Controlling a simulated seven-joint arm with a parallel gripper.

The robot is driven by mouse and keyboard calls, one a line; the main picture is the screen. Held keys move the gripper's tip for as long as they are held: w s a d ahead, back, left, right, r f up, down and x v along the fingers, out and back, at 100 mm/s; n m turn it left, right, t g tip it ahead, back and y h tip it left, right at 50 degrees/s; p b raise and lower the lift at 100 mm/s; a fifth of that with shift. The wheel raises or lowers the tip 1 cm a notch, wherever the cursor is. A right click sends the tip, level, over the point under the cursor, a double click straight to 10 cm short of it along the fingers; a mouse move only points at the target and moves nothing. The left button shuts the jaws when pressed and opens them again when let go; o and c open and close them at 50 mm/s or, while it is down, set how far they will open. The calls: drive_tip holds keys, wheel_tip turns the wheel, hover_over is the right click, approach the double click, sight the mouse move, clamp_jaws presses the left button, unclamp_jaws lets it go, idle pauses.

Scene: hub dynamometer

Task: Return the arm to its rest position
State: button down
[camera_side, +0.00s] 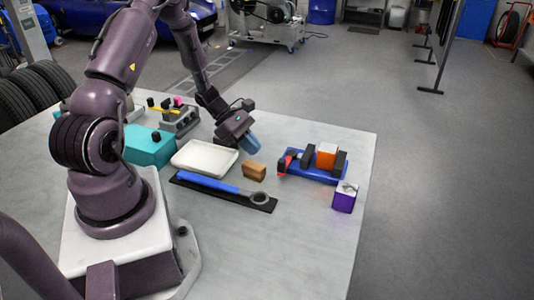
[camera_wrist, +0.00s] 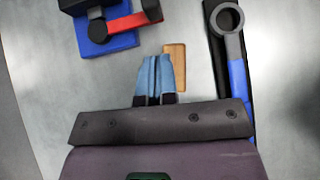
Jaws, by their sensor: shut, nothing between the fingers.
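My gripper (camera_side: 252,147) has blue fingers and hangs above the table, near the right end of the white tray and behind the wooden block. In the wrist view my gripper (camera_wrist: 157,60) has its two fingers together, with nothing between them. The wooden block (camera_side: 254,171) stands apart below it on the table. It also shows in the wrist view (camera_wrist: 177,55), partly hidden by the fingers.
A blue wrench (camera_side: 210,183) lies on a black mat (camera_side: 225,198). A white tray (camera_side: 204,158), teal box (camera_side: 146,149) and grey knobbed fixture (camera_side: 180,122) stand leftward. A blue fixture (camera_side: 310,173) holds an orange block (camera_side: 326,156); a purple cube (camera_side: 344,200) is nearby. The front table is clear.

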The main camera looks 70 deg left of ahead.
drive_tip(key=v, duration=0.8)
drive_tip(key=s+d+r+m+y, duration=0.3)
drive_tip(key=s+d+r+m, duration=0.1)
drive_tip(key=d+r+m, duration=0.7)
drive_tip(key=s+d+r+m+y, duration=0.4)
drive_tip(key=d+r+m, duration=0.7)
drive_tip(key=m, duration=0.4)
drive_tip(key=shift+d+r+g, duration=0.3)
drive_tip(key=shift+d, duration=0.45)
